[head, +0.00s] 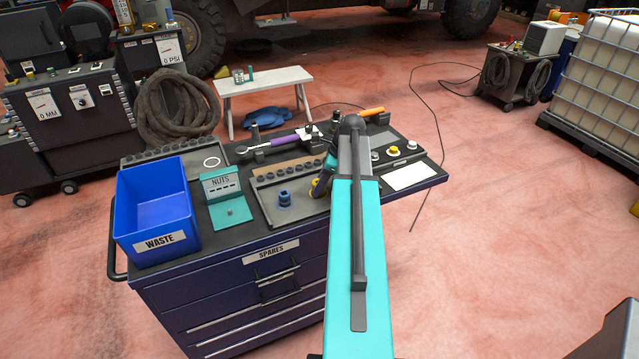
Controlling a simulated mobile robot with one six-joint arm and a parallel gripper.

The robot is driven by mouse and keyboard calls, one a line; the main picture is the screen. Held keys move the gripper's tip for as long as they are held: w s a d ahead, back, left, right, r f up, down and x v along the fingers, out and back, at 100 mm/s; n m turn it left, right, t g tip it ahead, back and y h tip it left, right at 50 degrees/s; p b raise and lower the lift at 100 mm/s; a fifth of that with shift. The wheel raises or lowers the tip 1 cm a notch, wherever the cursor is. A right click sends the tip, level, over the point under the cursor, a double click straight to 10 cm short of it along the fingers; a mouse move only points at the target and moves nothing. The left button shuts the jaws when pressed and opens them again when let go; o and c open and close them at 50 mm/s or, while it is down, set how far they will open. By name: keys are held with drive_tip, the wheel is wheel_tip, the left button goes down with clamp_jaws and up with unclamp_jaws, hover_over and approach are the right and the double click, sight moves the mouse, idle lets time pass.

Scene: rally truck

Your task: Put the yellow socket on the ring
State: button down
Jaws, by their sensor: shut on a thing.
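My gripper (321,184) is low over the right end of the grey tray on the cart, partly hidden behind my teal arm. It is shut on a small yellow thing, which looks like the yellow socket (315,187); little of it shows. I cannot tell whether it touches the tray. A blue socket (285,197) stands in the grey tray (266,182), left of my gripper.
A blue WASTE bin (152,208) with high walls stands at the cart's left end. A purple-handled tool (285,140) lies along the back. A panel with knobs (393,151) and a white card (410,176) are at right.

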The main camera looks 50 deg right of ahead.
drive_tip(key=shift+f, duration=0.1)
drive_tip(key=c, duration=1.2)
unclamp_jaws()
drive_tip(key=shift+b+v, duration=1.2)
drive_tip(key=shift+v, duration=4.9)
